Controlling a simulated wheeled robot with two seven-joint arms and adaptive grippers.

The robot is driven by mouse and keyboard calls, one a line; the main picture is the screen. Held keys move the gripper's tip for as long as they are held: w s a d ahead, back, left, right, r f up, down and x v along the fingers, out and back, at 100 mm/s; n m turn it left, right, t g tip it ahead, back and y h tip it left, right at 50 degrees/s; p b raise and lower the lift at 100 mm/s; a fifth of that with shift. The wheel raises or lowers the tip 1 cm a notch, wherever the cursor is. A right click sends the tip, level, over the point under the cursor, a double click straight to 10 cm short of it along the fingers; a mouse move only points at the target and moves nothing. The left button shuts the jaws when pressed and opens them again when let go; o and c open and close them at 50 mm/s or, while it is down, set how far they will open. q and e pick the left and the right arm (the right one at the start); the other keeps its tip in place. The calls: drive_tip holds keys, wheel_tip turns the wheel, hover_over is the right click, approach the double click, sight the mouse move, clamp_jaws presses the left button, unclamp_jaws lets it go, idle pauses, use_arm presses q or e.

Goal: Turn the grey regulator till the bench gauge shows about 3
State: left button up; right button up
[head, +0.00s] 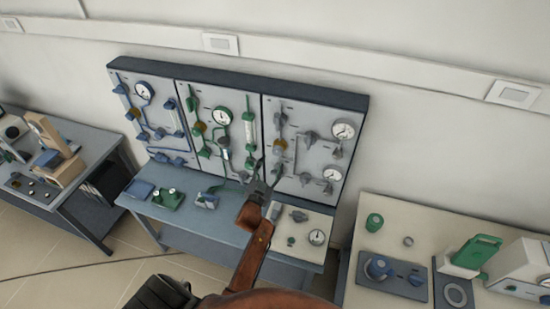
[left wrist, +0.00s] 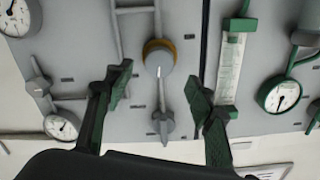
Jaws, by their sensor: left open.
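The grey regulator, a round grey knob with a white mark and a brass-coloured collar, is on the grey right-hand panel in the head view (head: 281,144). It also shows in the left wrist view (left wrist: 158,58). My left gripper (head: 267,172) is open and empty in front of the lower part of this panel. In the left wrist view its fingers (left wrist: 160,95) stand apart on either side of the regulator's line, not touching it. The bench gauge (head: 317,237) is a white dial on the pale plate at the bench's right end; its reading is too small to tell.
A grey lever valve (left wrist: 163,123) is close to the regulator. Two wall gauges (head: 343,130) are on the same panel. The green panel (head: 222,116) and blue panel (head: 144,90) adjoin. Blue and green fittings (head: 168,199) stand on the bench. Another table (head: 395,225) is at right.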

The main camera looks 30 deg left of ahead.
use_arm(q)
drive_tip(key=v, duration=0.5)
idle(1.9)
